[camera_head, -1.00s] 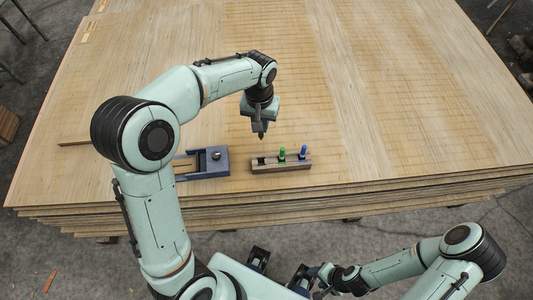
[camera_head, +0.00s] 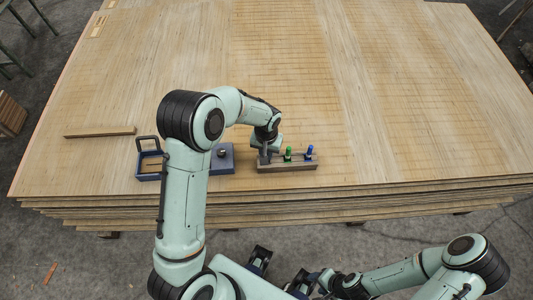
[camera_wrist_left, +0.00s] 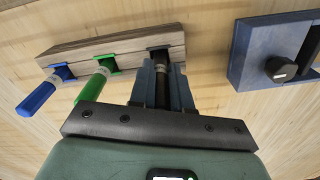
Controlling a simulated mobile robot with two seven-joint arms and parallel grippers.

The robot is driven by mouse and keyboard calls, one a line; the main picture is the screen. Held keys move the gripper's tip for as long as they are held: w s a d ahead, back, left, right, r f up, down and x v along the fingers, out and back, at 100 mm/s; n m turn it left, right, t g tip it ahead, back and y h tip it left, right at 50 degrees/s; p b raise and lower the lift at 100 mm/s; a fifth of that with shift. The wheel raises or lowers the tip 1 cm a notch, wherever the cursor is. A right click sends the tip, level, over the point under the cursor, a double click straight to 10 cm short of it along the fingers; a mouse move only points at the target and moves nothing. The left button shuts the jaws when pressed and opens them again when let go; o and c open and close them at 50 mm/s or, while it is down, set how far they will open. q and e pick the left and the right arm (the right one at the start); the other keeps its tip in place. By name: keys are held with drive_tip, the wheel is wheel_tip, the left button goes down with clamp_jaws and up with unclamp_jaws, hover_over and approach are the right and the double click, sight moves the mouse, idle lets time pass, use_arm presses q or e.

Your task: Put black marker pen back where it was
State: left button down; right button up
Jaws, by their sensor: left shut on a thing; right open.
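The wooden pen holder (camera_head: 287,167) lies on the veneer stack near its front edge, with a green marker (camera_head: 288,153) and a blue marker (camera_head: 309,152) upright in it. My left gripper (camera_head: 265,156) is at the holder's left end, beside the green marker. In the left wrist view, its fingers are shut on the black marker pen (camera_wrist_left: 162,88), whose lower end is at the holder's end slot (camera_wrist_left: 160,53). How deep it sits is hidden. In the head view, the gripper hides the black marker. My right gripper (camera_head: 303,282) is open and empty, low in front of the stack.
A blue block-like fixture with a dark knob (camera_head: 221,158) stands left of the holder, also seen in the left wrist view (camera_wrist_left: 260,58). A blue tray with a handle (camera_head: 148,165) and a wooden strip (camera_head: 100,132) lie further left. The stack behind is clear.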

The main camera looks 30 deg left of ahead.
use_arm(q)
drive_tip(key=shift+f, duration=0.7)
drive_tip(key=shift+f, duration=0.1)
drive_tip(key=c, duration=1.1)
unclamp_jaws()
drive_tip(key=shift+r, duration=0.2)
wheel_tip(320, 180, up, 12)
drive_tip(key=shift+p, duration=0.4)
